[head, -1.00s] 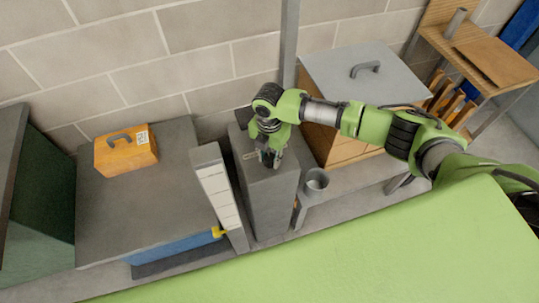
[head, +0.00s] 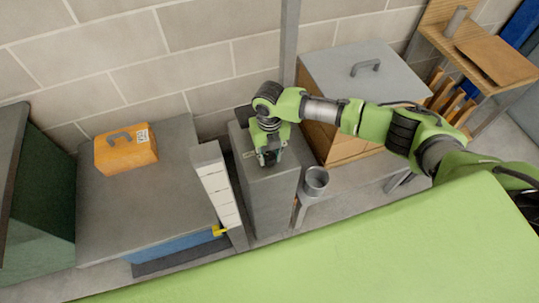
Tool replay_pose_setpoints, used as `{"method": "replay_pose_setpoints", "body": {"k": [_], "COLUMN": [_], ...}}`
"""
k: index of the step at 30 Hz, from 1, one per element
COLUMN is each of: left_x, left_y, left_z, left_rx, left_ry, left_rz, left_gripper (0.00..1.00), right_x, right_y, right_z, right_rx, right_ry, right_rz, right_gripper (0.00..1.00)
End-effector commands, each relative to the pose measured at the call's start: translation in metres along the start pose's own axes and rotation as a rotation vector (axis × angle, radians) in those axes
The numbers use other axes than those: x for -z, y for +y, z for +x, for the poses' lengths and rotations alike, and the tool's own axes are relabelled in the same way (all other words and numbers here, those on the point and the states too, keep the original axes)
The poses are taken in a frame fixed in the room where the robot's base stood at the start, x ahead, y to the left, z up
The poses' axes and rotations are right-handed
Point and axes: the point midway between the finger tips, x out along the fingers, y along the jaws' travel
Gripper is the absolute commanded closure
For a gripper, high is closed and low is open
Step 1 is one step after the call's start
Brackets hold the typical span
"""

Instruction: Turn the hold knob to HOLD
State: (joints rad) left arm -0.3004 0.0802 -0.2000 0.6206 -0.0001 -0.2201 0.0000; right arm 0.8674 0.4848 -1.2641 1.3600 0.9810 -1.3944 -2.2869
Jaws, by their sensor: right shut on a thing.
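My right gripper (head: 269,158) points down at the top of a grey box-shaped pedestal (head: 272,205) in the middle of the head view. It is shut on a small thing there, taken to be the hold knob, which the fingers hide. The knob's pointer and its HOLD marking cannot be made out. A small pale label shows on the pedestal top, left of the fingers. My left gripper is not in view.
An orange case (head: 126,150) lies on a grey top further left. A grey cup (head: 316,181) and a lidded wooden box (head: 352,75) are at the right.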

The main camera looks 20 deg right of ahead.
Motion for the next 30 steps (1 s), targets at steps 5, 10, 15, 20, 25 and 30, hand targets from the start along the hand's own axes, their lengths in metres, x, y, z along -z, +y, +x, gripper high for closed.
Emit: {"method": "replay_pose_setpoints", "body": {"k": [5, 10, 15, 20, 25, 30], "left_x": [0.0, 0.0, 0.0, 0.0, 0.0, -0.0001], "left_y": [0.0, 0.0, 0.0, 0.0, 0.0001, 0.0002], "left_z": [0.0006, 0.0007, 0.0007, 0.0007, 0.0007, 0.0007], "left_rx": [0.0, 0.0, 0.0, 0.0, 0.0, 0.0], "left_ry": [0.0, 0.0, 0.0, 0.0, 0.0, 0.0], "left_rz": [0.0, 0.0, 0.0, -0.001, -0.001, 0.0], "left_gripper": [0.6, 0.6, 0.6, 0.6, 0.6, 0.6], "right_x": [-0.0002, -0.0002, -0.0003, -0.0003, -0.0003, -0.0002], "right_y": [0.0001, 0.0001, 0.0001, 0.0001, 0.0001, 0.0001], "right_z": [-0.0004, -0.0005, -0.0005, -0.0005, -0.0005, -0.0004], "right_rx": [-0.001, -0.001, 0.0, 0.0, 0.0, 0.0], "right_ry": [0.0, 0.0, -0.001, -0.001, -0.001, -0.001], "right_rz": [-0.051, -0.071, -0.075, -0.075, -0.074, -0.074], "right_gripper": [0.94, 0.94, 0.94, 0.94, 0.56, 0.56]}}
